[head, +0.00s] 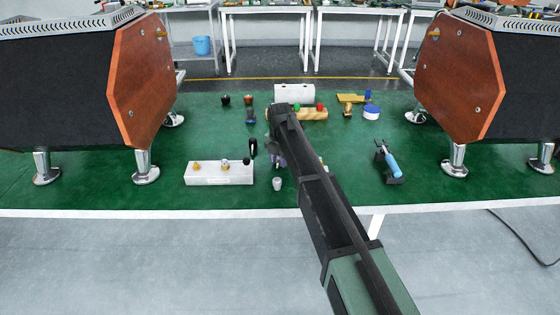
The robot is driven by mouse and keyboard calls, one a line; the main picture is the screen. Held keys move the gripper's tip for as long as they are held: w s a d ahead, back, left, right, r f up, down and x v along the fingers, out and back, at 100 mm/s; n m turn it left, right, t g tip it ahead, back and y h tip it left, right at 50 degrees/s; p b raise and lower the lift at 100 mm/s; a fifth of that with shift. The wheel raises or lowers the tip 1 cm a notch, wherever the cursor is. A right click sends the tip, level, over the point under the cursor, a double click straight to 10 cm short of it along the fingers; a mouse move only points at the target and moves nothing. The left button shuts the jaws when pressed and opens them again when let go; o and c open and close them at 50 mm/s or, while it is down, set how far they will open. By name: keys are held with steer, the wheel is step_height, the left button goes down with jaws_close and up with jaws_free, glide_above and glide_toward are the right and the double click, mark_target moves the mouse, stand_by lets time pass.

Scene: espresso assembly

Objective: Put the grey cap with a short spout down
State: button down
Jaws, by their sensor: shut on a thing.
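My gripper (272,142) hangs at the far end of my arm, over the middle of the green mat. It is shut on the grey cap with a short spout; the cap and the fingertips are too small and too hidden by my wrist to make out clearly. I cannot tell whether the cap touches anything below. A small light-grey cup-shaped piece (277,184) stands on the mat (320,190) nearer the front edge.
A white block (220,173) with small fittings lies to the left. A blue-handled tool (391,163) rests on a dark stand to the right. Large machines (140,85) (462,82) flank the mat. Front right is clear.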

steer(key=c, duration=0.8)
jaws_free()
steer(key=shift+f, duration=0.1)
step_height(320, 180, up, 12)
steer(key=p, duration=1.2)
steer(key=shift+r, duration=0.2)
steer(key=shift+d, duration=0.1)
steer(key=s+d+m, duration=1.1)
steer(key=s+m, duration=0.3)
steer(key=s, duration=0.2)
steer(key=s+d+m, duration=1.1)
steer(key=s+m, duration=0.4)
steer(key=s, duration=0.1)
steer(key=shift+d, duration=0.25)
